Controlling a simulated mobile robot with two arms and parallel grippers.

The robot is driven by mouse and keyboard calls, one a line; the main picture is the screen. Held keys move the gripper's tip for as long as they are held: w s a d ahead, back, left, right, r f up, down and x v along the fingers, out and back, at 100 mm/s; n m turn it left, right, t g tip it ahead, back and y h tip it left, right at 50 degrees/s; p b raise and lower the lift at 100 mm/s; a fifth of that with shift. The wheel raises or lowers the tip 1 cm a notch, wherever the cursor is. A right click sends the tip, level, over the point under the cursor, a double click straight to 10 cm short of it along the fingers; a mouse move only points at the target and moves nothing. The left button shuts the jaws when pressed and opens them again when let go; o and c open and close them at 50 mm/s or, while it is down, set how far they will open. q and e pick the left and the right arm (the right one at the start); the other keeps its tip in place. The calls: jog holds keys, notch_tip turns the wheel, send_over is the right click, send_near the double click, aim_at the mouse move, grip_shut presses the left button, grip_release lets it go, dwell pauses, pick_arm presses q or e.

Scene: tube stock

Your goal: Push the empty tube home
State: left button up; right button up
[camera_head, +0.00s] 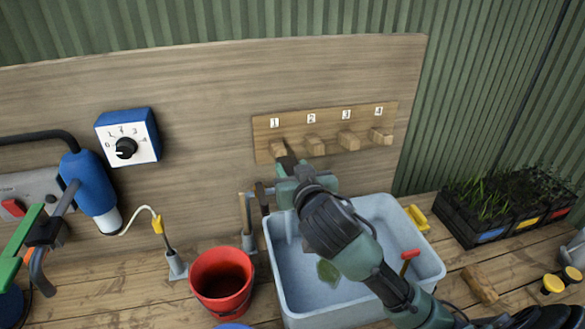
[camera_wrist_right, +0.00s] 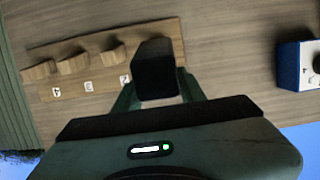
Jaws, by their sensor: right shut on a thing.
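My right gripper (camera_head: 287,170) reaches up to the wooden rack (camera_head: 330,125) on the back board, at the peg numbered 1 (camera_head: 277,148). In the right wrist view its two green fingers are closed around a dark block-like thing (camera_wrist_right: 156,68), which hides peg 1 there. I cannot tell whether the dark thing touches the peg. Pegs 2 (camera_head: 314,146), 3 (camera_head: 348,140) and 4 (camera_head: 380,136) stick out of the rack to the right. I cannot make out a tube for certain. My left gripper is not in view.
A grey-blue basin (camera_head: 415,235) stands under my right arm. A red bucket (camera_head: 222,283) stands left of it. A blue dial box (camera_head: 128,137) is on the board. A black planter tray (camera_head: 465,225) stands at the right. A wooden block (camera_head: 480,285) lies on the bench.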

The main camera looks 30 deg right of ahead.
aim_at(289, 162)
jog(key=shift+w+d+f, duration=0.1)
jog(key=shift+w+f, duration=0.05)
jog(key=shift+w, duration=0.05)
jog(key=shift+w+d, duration=0.1)
jog(key=shift+w, duration=0.15)
jog(key=shift+b+x, duration=0.55)
jog(key=shift+x, duration=0.55)
jog(key=shift+b+x, duration=0.3)
jog(key=shift+x, duration=0.55)
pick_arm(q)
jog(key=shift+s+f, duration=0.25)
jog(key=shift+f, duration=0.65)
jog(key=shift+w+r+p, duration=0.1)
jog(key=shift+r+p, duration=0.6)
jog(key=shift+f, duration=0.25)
pick_arm(e)
jog(key=shift+r+x, duration=0.15)
jog(key=shift+x, duration=1.1)
jog(key=shift+r+x, duration=0.15)
jog(key=shift+x, duration=1.1)
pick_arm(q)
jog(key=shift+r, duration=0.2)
pick_arm(e)
jog(key=shift+w, duration=0.1)
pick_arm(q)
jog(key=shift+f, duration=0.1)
pick_arm(e)
jog(key=shift+w+d+f, duration=0.15)
jog(key=shift+w, duration=0.55)
